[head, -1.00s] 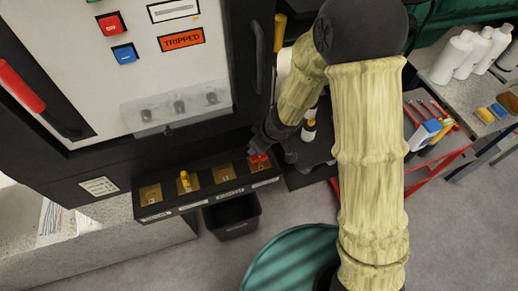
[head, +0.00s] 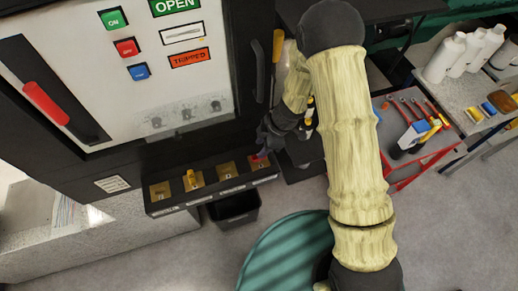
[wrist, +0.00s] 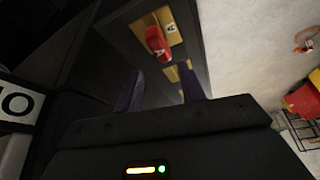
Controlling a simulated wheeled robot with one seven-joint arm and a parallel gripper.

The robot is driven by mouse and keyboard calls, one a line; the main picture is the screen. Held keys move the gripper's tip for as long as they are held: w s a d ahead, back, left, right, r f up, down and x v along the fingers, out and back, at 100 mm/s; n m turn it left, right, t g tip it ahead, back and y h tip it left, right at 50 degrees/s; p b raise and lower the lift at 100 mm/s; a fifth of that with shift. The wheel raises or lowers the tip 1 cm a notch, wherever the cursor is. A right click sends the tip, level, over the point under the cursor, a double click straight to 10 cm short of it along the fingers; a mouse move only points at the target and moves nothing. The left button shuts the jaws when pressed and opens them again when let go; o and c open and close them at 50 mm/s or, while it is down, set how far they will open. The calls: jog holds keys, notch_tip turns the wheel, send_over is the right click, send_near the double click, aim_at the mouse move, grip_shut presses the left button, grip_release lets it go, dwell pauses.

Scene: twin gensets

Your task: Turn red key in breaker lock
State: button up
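The red key (head: 258,161) sits at the right end of a row of brass lock plates on a black shelf (head: 215,188) below the cabinet. In the wrist view the red key (wrist: 157,44), marked A, stands on its brass plate (wrist: 173,26), ahead of the fingers. My gripper (wrist: 161,85) has its two dark fingers apart with nothing between them, and the key lies beyond their tips. In the head view my gripper (head: 264,142) is just above the red key and partly covers that end of the shelf. Which lock is the breaker's cannot be read.
A yellow key (head: 193,180) stands in another plate. The cabinet has a red-handled lever (head: 46,103), an OPEN sign (head: 174,6) and a TRIPPED sign (head: 189,58). A dark bin (head: 234,209) is below the shelf. A red tool cart (head: 420,150) stands right of my arm.

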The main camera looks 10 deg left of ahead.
aim_at(259, 160)
jog(key=shift+w+d+n+g+p, duration=0.1)
jog(key=shift+d+n+g+p, duration=0.1)
jog(key=shift+n+p, duration=0.5)
jog(key=shift+w+d+n+g+p, duration=0.1)
jog(key=shift+d+n+g+p, duration=0.1)
jog(key=shift+n+p, duration=0.45)
jog(key=shift+f, duration=0.3)
jog(key=shift+b+x, duration=1.45)
jog(key=shift+x, duration=1.25)
jog(key=shift+d, duration=0.1)
